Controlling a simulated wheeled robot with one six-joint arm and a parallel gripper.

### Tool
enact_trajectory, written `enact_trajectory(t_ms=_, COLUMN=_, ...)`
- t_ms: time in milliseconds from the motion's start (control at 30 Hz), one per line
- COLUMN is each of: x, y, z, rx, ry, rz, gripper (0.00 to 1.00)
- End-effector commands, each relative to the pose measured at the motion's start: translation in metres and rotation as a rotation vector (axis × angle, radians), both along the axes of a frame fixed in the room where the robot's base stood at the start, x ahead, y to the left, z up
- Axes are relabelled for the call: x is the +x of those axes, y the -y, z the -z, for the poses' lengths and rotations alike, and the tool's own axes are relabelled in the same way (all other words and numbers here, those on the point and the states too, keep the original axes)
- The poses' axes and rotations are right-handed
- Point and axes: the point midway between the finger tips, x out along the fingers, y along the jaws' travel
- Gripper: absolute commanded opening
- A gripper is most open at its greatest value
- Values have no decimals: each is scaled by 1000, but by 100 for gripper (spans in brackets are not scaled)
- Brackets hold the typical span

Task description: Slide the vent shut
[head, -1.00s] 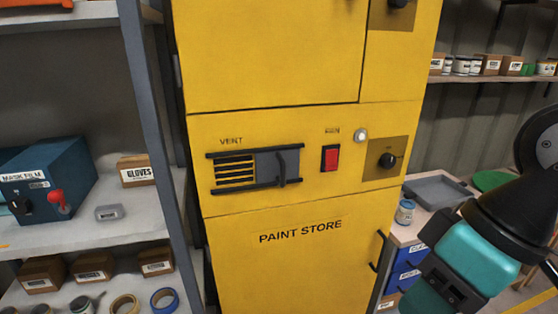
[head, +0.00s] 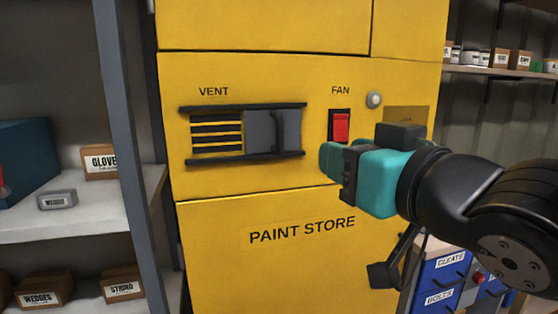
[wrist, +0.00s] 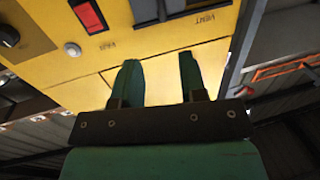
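The vent (head: 216,134) is on the front of the yellow paint store cabinet (head: 300,200). Its dark slats show on the left, and its grey sliding plate (head: 259,131) with an upright handle (head: 281,131) covers the right part, between two dark rails. The plate's edge also shows at the top of the wrist view (wrist: 158,9). My gripper (head: 328,160) is in front of the cabinet, right of and slightly below the handle, apart from it. In the wrist view my gripper (wrist: 159,60) has its two teal fingers spread with nothing between them.
A red fan switch (head: 341,127) and a round lamp (head: 374,99) sit right of the vent, close to my gripper. A shelf upright (head: 125,120) stands left of the cabinet. Blue drawers (head: 440,278) stand at lower right.

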Motion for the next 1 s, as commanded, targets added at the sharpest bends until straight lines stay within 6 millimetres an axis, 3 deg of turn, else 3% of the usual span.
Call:
enact_trajectory(t_ms=233, x=16, y=-10, z=-9, rx=0, ry=18, rz=-1, gripper=39)
enact_trajectory(t_ms=633, x=52, y=-30, z=-9, rx=-2, ry=13, rz=-7, gripper=39)
enact_trajectory(t_ms=1000, x=123, y=-65, z=-8, rx=3, ry=14, rz=-3, gripper=39)
